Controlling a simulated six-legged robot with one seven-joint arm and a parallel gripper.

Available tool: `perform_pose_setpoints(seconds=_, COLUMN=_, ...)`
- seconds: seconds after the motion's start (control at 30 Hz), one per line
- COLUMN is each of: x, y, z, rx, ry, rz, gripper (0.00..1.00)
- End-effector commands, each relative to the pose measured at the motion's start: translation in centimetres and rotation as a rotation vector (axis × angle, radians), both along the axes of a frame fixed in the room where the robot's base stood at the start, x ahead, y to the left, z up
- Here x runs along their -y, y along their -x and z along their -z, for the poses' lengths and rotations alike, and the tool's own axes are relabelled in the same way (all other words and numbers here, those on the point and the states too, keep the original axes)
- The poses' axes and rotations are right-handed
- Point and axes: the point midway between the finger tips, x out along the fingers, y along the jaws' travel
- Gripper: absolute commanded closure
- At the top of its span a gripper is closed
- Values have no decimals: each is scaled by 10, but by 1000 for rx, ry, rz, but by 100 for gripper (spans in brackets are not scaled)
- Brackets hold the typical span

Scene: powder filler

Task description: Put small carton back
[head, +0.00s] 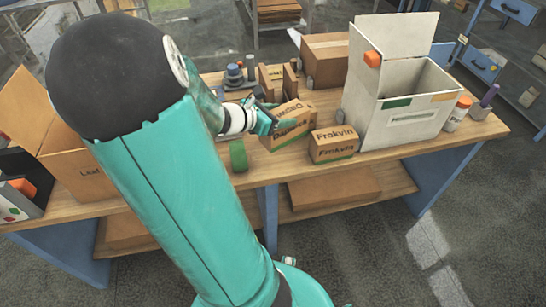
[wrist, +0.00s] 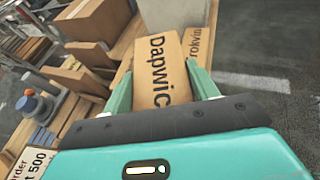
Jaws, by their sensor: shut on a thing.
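My gripper (head: 266,123) is over the middle of the workbench, shut on a small brown carton (head: 290,130) marked "Dapwic". The carton is tilted in the head view, and I cannot tell whether its lower edge touches the bench. In the wrist view the carton (wrist: 160,70) sits between the two green fingers. A second small carton, marked "Frokvin" (head: 333,150), stands on the bench just right of the held one. It also shows in the wrist view (wrist: 199,50), partly hidden behind the right finger.
A large white open box (head: 405,115) stands on the bench (head: 400,155) to the right. A brown carton (head: 325,62) is behind. An upright brown holder (head: 272,82) and grey round parts (head: 234,75) stand at the back. A green block (head: 238,155) is near the front. An open carton (head: 75,170) is left.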

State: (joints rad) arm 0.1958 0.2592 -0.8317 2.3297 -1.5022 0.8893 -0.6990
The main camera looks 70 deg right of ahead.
Motion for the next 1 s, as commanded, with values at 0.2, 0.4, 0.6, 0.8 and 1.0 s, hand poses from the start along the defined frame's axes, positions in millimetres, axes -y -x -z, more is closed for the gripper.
perform_pose_setpoints(seconds=0.2, x=0, y=4, z=12, rx=-4, ry=0, rz=0, gripper=100)
perform_pose_setpoints(seconds=0.4, x=1, y=7, z=43, rx=-6, ry=-1, rz=0, gripper=100)
perform_pose_setpoints(seconds=0.6, x=2, y=6, z=61, rx=-2, ry=1, rz=0, gripper=100)
perform_pose_setpoints(seconds=0.8, x=2, y=5, z=81, rx=-5, ry=0, rz=0, gripper=100)
perform_pose_setpoints(seconds=1.0, x=2, y=3, z=101, rx=-1, ry=2, rz=0, gripper=100)
